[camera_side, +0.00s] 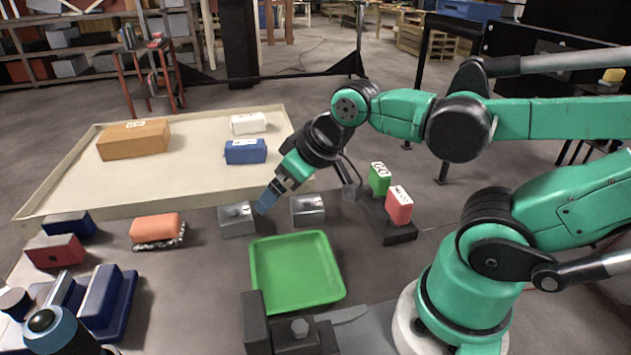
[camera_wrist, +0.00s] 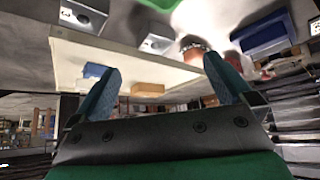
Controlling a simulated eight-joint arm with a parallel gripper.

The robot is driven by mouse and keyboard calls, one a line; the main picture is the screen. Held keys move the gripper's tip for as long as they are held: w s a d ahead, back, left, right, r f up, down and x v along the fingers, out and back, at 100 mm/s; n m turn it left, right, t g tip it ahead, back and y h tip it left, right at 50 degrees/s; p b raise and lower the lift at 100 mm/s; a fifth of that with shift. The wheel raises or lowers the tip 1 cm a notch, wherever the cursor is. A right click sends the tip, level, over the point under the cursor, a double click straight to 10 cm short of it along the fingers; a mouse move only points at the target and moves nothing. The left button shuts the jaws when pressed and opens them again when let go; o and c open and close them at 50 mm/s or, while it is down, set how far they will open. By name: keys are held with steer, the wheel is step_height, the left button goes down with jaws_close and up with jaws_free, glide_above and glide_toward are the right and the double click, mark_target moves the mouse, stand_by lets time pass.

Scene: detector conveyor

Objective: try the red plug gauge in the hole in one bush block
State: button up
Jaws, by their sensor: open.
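The red plug gauge (camera_side: 398,207) stands upright in a dark holder (camera_side: 400,234), beside a green gauge (camera_side: 378,180) marked GO. Two grey metal bush blocks, a left one (camera_side: 236,219) and a right one (camera_side: 308,211), sit on the floor-grey surface; each shows a small dark spot on top. Both blocks also show at the top of the wrist view, one at the left (camera_wrist: 85,14) and one in the middle (camera_wrist: 156,43). My gripper (camera_side: 266,204) is open and empty, above and between the two blocks in the side view. Its blue fingers (camera_wrist: 160,82) are spread apart in the wrist view.
A green tray (camera_side: 257,290) lies in front of the blocks. Behind is a beige walled tray (camera_side: 190,150) with a brown box (camera_side: 134,139), a white box (camera_side: 249,123) and a blue box (camera_side: 245,151). An orange block (camera_side: 155,228) and blue and red blocks (camera_side: 54,251) stand left.

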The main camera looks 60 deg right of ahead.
mark_target(401, 195)
steer(key=s+d+f+n+g, duration=0.1)
steer(key=s+d+n+g, duration=0.1)
steer(key=s+d+n, duration=0.1)
steer(key=s+d+f+n+g, duration=0.1)
steer(key=s+d+n+g, duration=0.1)
steer(key=s+d, duration=0.3)
steer(key=s+d+f+n+g, duration=0.1)
steer(key=s+d+n+g, duration=0.2)
steer(key=d, duration=0.4)
steer(key=shift+s+d+f+n, duration=0.3)
steer(key=shift+s+d, duration=0.1)
steer(key=shift+s, duration=0.25)
steer(key=shift+f, duration=2.8)
steer(key=c, duration=1.3)
steer(key=shift+o, duration=0.2)
steer(key=shift+r, duration=0.1)
